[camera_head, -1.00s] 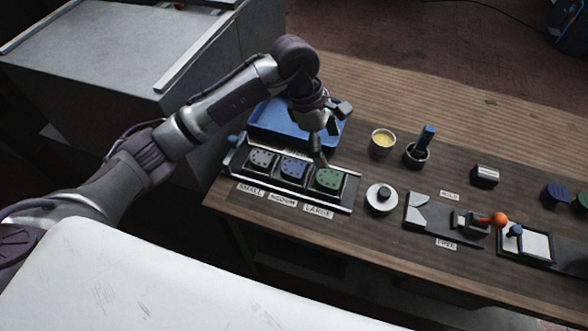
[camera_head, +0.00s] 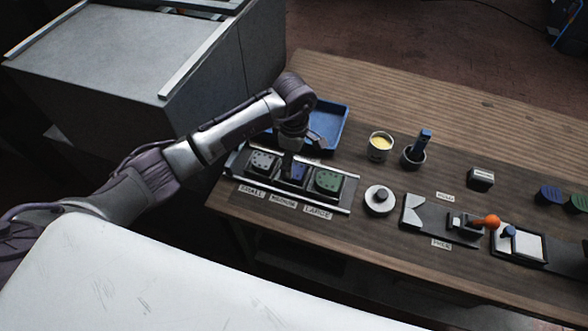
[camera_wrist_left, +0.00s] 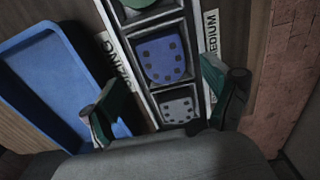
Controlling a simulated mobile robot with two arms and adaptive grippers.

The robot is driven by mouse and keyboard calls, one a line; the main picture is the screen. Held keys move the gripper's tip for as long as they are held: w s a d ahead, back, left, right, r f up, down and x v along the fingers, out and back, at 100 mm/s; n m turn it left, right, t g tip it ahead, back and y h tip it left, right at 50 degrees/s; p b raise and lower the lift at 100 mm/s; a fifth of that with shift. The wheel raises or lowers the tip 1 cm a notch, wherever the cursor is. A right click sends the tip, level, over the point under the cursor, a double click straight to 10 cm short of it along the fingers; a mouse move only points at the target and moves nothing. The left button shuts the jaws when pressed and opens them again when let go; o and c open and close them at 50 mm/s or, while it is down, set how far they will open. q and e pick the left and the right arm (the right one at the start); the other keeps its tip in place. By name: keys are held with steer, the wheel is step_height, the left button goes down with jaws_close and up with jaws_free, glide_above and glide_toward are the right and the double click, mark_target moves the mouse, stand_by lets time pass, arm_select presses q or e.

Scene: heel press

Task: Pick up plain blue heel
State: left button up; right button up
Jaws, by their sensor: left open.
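A blue heel (camera_head: 298,172) with dark dots sits in the middle compartment of the rack, above the MEDIUM label. It also shows in the wrist view (camera_wrist_left: 161,59), between the two green-tipped fingers. My left gripper (camera_head: 290,160) is open and empty, pointing down over this heel and partly hiding it. In the wrist view my left gripper (camera_wrist_left: 162,78) has one finger on each side of the rack row. A grey heel (camera_head: 263,162) sits in the SMALL compartment and a green heel (camera_head: 328,182) in the LARGE one. My right gripper is not in view.
A blue tray (camera_head: 339,125) stands behind the rack (camera_head: 345,209). A yellow-filled cup (camera_head: 380,146), a holder with a blue-handled tool (camera_head: 415,155) and a round white piece (camera_head: 380,200) stand to the right. More dark blue (camera_head: 549,195) and green pieces lie at the far right.

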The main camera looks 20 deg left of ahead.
mark_target(294, 170)
arm_select(q)
steer(key=shift+s+f+p, duration=0.2)
steer(key=shift+f+p, duration=0.15)
steer(key=shift+f, duration=1.5)
steer(key=c, duration=1.3)
